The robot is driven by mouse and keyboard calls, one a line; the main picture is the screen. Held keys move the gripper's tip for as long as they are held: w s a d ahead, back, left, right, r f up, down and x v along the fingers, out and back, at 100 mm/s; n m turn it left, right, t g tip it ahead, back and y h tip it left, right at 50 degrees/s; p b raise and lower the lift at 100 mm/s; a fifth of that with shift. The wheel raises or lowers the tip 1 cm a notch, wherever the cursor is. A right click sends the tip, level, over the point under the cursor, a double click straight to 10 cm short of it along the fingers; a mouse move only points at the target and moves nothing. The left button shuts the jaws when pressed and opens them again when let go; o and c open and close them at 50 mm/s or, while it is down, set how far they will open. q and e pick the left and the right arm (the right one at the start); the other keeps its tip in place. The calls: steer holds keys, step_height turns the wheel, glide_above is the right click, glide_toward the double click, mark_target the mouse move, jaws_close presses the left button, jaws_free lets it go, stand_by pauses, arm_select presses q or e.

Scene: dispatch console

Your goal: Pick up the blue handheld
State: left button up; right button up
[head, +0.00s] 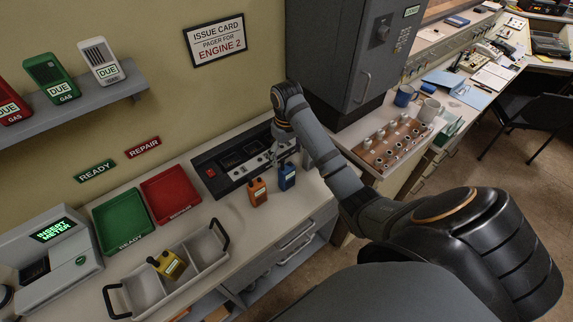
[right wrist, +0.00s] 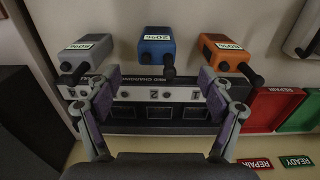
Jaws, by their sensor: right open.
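The blue handheld (head: 287,176) stands on the counter in front of the dark charger (head: 236,160), just right of an orange handheld (head: 257,191). In the right wrist view the blue handheld (right wrist: 157,46) lies between a grey handheld (right wrist: 88,52) and the orange one (right wrist: 225,48), with a white percent label and a dark antenna. My right gripper (head: 284,155) is over the charger, close to the blue handheld. In the right wrist view its fingers (right wrist: 158,92) are spread wide, with nothing held between them. My left gripper is not in view.
A grey divided tray (head: 208,247) with a yellow handheld (head: 170,265) stands at the front. Green (head: 123,219) and red (head: 171,194) bins lie behind it. A grey cabinet (head: 345,50) and a rack of knobs (head: 392,148) are to the right.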

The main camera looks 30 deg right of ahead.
mark_target(287, 167)
step_height(287, 167, down, 3)
steer(key=shift+f+b, duration=0.2)
steer(key=shift+b, duration=0.75)
steer(key=shift+w, duration=0.2)
steer(key=f+b, duration=0.1)
steer(key=b, duration=0.1)
steer(key=f+b, duration=0.2)
steer(key=shift+d+f, duration=0.2)
steer(key=shift+f, duration=0.1)
steer(key=shift+w+f+p, duration=0.1)
steer(key=shift+f+p, duration=0.5)
steer(key=shift+p, duration=0.2)
steer(key=shift+f, duration=0.1)
steer(key=c, duration=0.5)
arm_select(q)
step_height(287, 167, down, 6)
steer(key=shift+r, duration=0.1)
arm_select(e)
steer(key=c, duration=1)
